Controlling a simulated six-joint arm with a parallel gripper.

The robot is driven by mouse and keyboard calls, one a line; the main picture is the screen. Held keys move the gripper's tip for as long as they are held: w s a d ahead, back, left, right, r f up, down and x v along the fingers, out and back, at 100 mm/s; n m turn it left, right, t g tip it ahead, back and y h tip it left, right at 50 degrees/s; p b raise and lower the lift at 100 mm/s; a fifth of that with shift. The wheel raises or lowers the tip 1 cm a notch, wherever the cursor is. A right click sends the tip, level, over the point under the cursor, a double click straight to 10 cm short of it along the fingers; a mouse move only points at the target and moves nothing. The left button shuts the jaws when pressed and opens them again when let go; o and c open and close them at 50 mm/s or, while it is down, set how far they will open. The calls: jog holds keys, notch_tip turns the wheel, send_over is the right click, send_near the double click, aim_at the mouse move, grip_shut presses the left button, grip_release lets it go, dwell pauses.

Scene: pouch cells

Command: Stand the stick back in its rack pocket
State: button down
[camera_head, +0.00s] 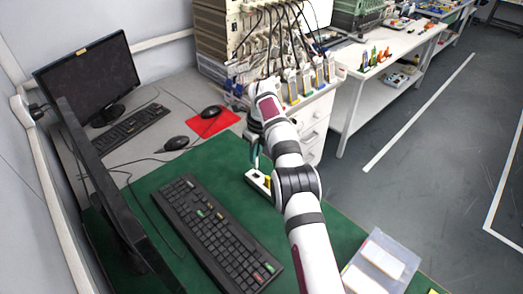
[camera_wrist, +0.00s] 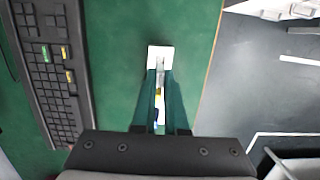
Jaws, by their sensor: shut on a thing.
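A small white rack (camera_head: 252,176) stands on the green mat, below my gripper (camera_head: 256,158) in the head view. It has dark openings, and something yellow shows in it. In the wrist view the rack's white end (camera_wrist: 153,52) shows just beyond my fingertips (camera_wrist: 160,73), and more of it shows between the fingers with yellow and dark spots. My fingers are closed on a thin greyish piece that I take to be the stick (camera_wrist: 160,68). It is mostly hidden by the fingers. I cannot tell whether its lower end is inside a pocket.
A black keyboard (camera_head: 215,235) lies left of the rack on the green mat (camera_head: 150,178). A clear box (camera_head: 381,262) sits at the front right. A mouse (camera_head: 176,143) and a red pad (camera_head: 222,124) lie farther back. Cabled equipment (camera_head: 235,30) stands behind.

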aim_at(256, 167)
jog(key=shift+f, duration=2.45)
jog(key=c, duration=0.9)
grip_release()
